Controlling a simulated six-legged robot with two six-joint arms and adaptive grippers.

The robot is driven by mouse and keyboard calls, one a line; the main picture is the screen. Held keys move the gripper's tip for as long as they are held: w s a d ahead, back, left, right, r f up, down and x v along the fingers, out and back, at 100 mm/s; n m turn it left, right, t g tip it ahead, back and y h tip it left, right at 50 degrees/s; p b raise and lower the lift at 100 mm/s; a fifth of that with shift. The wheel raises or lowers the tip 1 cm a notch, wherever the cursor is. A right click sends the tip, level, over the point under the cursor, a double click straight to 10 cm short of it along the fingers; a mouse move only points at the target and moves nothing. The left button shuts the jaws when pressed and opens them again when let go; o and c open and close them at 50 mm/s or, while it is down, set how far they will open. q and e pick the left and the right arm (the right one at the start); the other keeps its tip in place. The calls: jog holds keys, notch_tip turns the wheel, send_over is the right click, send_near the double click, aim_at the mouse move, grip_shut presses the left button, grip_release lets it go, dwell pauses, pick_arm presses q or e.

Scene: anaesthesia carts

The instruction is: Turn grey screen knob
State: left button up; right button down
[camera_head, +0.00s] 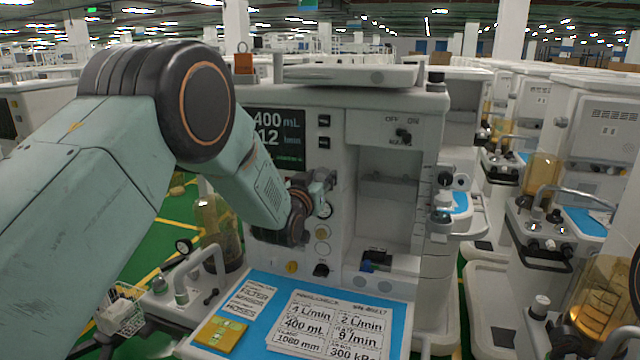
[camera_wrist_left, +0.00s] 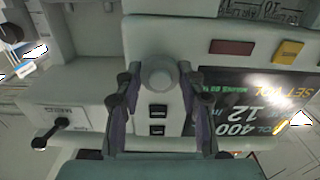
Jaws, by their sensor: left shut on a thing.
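The grey screen knob (camera_wrist_left: 158,72) is a round light-grey knob on the cart's front panel, beside the dark screen. My left gripper (camera_wrist_left: 157,80) has its two fingers on either side of the knob and is shut on it. In the head view my left gripper (camera_head: 325,184) is at the panel, just below and right of the screen (camera_head: 276,138), and the knob is hidden there. The screen shows 400 mL and 12 l/min; it appears upside down in the left wrist view (camera_wrist_left: 245,110). My right gripper is not in view.
The blue worktop (camera_head: 262,283) holds printed cards and a yellow pad (camera_head: 219,334). More carts (camera_head: 570,200) stand at right.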

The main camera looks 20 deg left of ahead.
pick_arm(q)
jog(key=shift+n, duration=1)
jog(key=shift+b, duration=0.3)
jog(key=o, duration=1.2)
jog(key=shift+s, duration=0.1)
jog(key=s, duration=1.2)
jog(key=shift+a, duration=0.25)
jog(key=shift+w, duration=0.1)
